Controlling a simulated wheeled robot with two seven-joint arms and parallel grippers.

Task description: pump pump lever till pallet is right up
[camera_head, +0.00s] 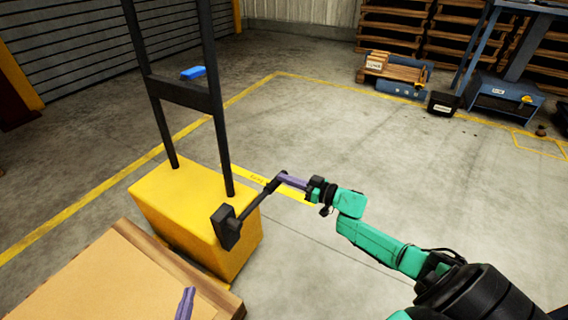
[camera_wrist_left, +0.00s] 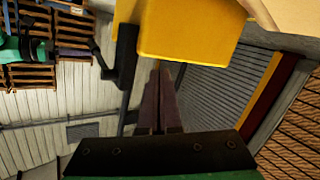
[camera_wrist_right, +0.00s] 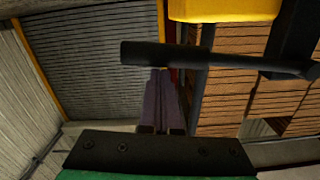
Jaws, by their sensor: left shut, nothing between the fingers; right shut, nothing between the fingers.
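The pump lever (camera_head: 258,200) is a black bar rising from a black block on the side of the yellow lift truck body (camera_head: 165,215). My right gripper (camera_head: 283,178) is shut and empty at the lever's outer end. In the right wrist view the lever (camera_wrist_right: 215,58) crosses just beyond the fingertips (camera_wrist_right: 160,72); I cannot tell whether they touch. My left gripper (camera_head: 187,292) is shut and empty over the load at the bottom left; its fingers also show in the left wrist view (camera_wrist_left: 160,68). The pallet's wooden edge (camera_head: 205,277) shows beside the yellow body; its height is unclear.
A black mast (camera_head: 185,93) stands on the yellow body. A blue object (camera_head: 193,73) lies on the floor behind it. Stacked wooden pallets (camera_head: 395,25) and a blue bench (camera_head: 505,97) stand at the back right.

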